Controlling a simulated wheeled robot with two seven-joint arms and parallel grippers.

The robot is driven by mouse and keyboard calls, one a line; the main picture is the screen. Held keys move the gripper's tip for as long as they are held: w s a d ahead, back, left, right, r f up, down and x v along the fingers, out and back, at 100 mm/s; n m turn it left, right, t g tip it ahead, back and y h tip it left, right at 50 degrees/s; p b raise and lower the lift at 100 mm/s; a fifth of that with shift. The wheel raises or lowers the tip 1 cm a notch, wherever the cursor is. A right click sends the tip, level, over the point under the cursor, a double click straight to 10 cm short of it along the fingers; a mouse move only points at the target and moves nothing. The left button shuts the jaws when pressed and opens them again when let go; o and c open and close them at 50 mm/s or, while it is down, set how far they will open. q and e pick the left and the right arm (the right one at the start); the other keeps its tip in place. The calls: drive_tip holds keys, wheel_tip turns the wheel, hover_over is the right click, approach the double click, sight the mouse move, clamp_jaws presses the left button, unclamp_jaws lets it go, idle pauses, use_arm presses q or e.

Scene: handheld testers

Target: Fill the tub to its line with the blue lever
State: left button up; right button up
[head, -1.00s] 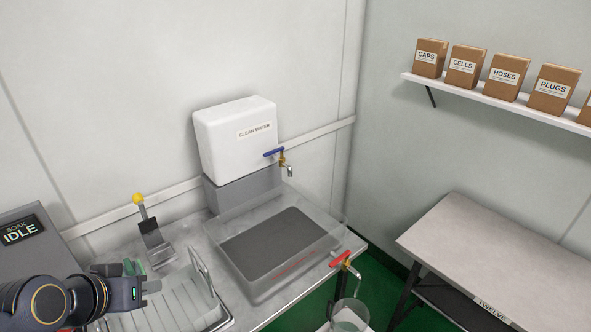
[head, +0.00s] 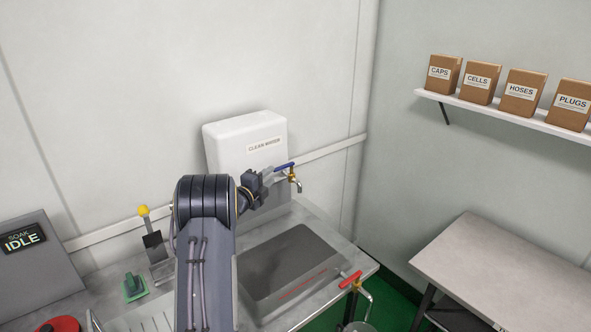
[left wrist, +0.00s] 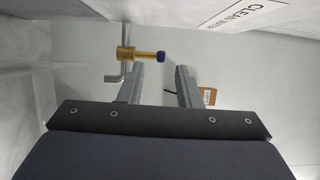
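The blue lever (head: 284,166) sits on a brass tap (head: 293,177) on the white tank marked "CLEAN WATER" (head: 243,140). In the left wrist view the lever (left wrist: 161,57) shows nearly end-on, just ahead of the gap between my fingertips. My left gripper (head: 270,176) is beside the lever; its fingers (left wrist: 160,68) are apart with nothing clearly between them. The clear tub (head: 318,262) stands below the tap, with a red line low on its front wall. I see no water stream from the tap. My right gripper is not in view.
A red-handled tap (head: 350,280) is at the tub's front right corner. A yellow-knobbed lever (head: 144,211), a green block (head: 134,287) and a panel reading "SOAK IDLE" (head: 24,240) are at left. A bare side table (head: 500,270) stands at right.

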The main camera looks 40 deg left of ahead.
sight(279, 169)
use_arm(q)
drive_tip(key=w, duration=0.2)
drive_tip(key=w+p, duration=0.1)
drive_tip(key=w, duration=0.3)
drive_tip(key=shift+w+a, duration=0.25)
drive_tip(key=shift+a, duration=0.15)
clamp_jaws()
